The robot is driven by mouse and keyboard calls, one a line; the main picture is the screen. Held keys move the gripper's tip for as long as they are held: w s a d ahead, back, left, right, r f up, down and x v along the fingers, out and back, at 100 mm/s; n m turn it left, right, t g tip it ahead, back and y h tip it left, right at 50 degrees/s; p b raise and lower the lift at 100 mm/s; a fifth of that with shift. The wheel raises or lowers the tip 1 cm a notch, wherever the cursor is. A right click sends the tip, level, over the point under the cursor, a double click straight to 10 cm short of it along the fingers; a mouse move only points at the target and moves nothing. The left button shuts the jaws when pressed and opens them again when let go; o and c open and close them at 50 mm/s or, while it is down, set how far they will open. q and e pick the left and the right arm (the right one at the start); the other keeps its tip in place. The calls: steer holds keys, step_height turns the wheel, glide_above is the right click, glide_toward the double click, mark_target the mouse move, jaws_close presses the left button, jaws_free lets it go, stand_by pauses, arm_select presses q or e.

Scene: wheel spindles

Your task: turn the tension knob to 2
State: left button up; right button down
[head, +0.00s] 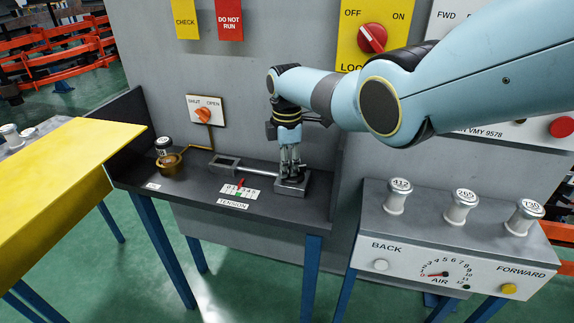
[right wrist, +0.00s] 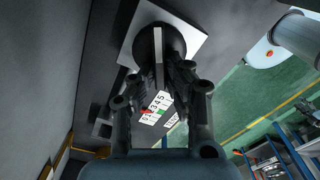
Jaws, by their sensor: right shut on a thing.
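The tension unit is on a dark bench; its metal block (head: 291,187) stands under my right gripper (head: 290,172). In the right wrist view a dark round knob (right wrist: 148,45) with a raised bar sits between the fingers of my right gripper (right wrist: 158,72), which is shut on it. The fingers hide much of the knob in the head view. The white tension scale (head: 226,190) has numbers and a green mark; it also shows in the right wrist view (right wrist: 162,97). A red pointer (head: 240,183) stands near its middle; its exact reading is too small to tell. My left gripper is out of view.
A yellow-topped table (head: 70,165) stands at left. A control box (head: 450,225) with three spindles stands at right.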

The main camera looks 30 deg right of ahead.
steer(key=c, duration=1.4)
jaws_free()
steer(key=shift+o, duration=0.2)
step_height(320, 180, up, 8)
steer(key=shift+f, duration=0.25)
